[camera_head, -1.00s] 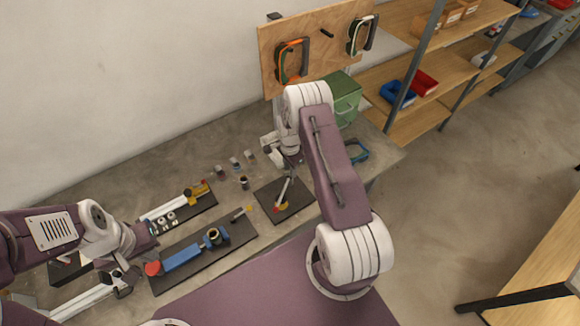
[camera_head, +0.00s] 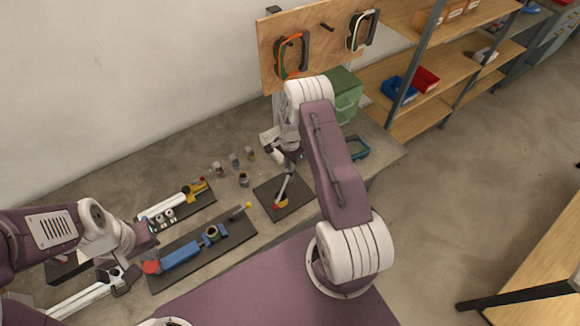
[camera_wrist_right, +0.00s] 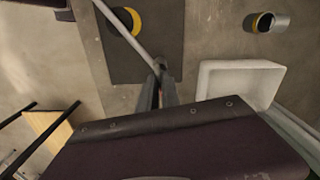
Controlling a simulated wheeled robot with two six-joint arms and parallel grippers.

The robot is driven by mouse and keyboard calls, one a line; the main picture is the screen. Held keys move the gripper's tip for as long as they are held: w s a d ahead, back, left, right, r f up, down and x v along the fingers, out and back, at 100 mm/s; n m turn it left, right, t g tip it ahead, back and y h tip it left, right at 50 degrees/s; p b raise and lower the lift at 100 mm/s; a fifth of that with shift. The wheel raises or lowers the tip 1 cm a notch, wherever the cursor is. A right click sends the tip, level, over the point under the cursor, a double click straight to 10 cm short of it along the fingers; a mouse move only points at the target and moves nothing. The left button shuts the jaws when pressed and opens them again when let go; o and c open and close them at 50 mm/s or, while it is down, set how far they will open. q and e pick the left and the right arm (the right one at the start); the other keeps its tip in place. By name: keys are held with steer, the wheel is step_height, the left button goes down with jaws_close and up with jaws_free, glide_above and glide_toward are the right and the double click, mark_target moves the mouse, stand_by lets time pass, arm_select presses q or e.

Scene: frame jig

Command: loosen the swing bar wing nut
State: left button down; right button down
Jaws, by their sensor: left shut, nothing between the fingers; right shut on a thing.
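A slim grey bar (camera_wrist_right: 122,30) crosses a small dark base plate (camera_head: 294,209) with a yellow-and-black round piece (camera_head: 281,201) at the bar's far end. In the right wrist view this piece shows as a yellow ring (camera_wrist_right: 134,21). My right gripper (camera_wrist_right: 163,85) is shut on the near end of the bar; in the head view the gripper (camera_head: 288,163) is partly hidden by my arm. The wing nut itself cannot be clearly made out. My left gripper (camera_head: 153,236) is shut and empty, at the left, over the gap between two dark fixture plates.
A long dark plate (camera_head: 236,231) holds a blue clamp body (camera_head: 180,255). Another plate (camera_head: 203,201) carries a yellow-ended fixture. Several small cups, including a dark one (camera_head: 243,180), stand behind. A white tray (camera_wrist_right: 232,83) lies beside the bar's plate. A green bin (camera_head: 346,94) stands behind.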

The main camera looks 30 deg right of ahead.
steer(key=n+b, duration=0.2)
steer(key=n, duration=0.1)
steer(key=shift+w+n, duration=0.1)
steer(key=shift+n, duration=0.3)
steer(key=n+b, duration=0.2)
steer(key=n, duration=0.2)
steer(key=shift+n, duration=0.3)
steer(key=n+b, duration=0.1)
steer(key=n, duration=0.3)
steer(key=n+b, duration=0.1)
steer(key=n, duration=0.3)
steer(key=n+b, duration=0.1)
steer(key=n, duration=0.3)
steer(key=shift+w+r+n, duration=0.1)
steer(key=shift+n, duration=0.2)
steer(key=n, duration=0.4)
steer(key=shift+n+b, duration=0.3)
steer(key=shift+b, duration=0.1)
steer(key=n, duration=0.4)
steer(key=shift+r+n+b, duration=0.1)
steer(key=shift+n+b, duration=0.25)
steer(key=shift+n, duration=1.85)
